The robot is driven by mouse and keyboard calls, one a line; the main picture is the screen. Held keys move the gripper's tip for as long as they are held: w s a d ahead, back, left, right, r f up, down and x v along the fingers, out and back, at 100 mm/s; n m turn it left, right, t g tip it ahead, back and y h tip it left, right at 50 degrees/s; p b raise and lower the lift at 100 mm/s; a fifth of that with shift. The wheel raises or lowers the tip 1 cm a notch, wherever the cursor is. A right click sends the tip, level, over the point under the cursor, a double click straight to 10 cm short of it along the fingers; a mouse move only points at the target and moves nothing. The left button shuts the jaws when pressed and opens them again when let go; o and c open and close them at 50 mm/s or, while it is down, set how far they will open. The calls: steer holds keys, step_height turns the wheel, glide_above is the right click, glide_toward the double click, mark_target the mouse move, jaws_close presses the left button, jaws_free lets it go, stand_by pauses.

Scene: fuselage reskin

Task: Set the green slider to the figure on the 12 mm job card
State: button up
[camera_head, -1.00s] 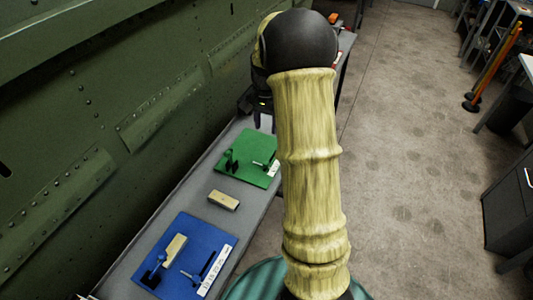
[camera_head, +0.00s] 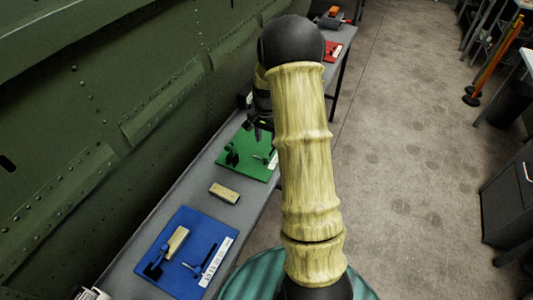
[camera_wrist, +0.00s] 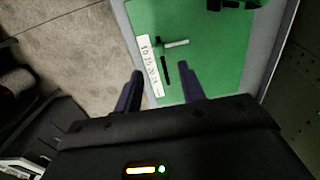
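The green board (camera_head: 236,166) lies on the grey bench, partly behind my arm. In the wrist view the green board (camera_wrist: 210,25) carries a white number strip (camera_wrist: 151,62), too blurred to read. Beside the strip are a dark slot (camera_wrist: 166,70) and a small slider with a pale bar (camera_wrist: 177,43). My gripper (camera_wrist: 162,75) is open and empty, its two fingers apart above the board near the slot, with the slider beyond the fingertips. In the head view my gripper (camera_head: 260,133) is over the board's far edge. No 12 mm job card can be made out.
A blue board (camera_head: 186,236) with its own slider and strip lies nearer on the bench. A tan block (camera_head: 224,193) sits between the boards. A red board (camera_head: 332,50) lies farther along. The green riveted fuselage wall (camera_head: 90,110) runs along the left.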

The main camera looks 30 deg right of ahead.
mark_target(266, 156)
step_height(266, 156, down, 9)
steer(key=shift+r+p, duration=0.15)
steer(key=shift+p, duration=0.45)
jaws_close()
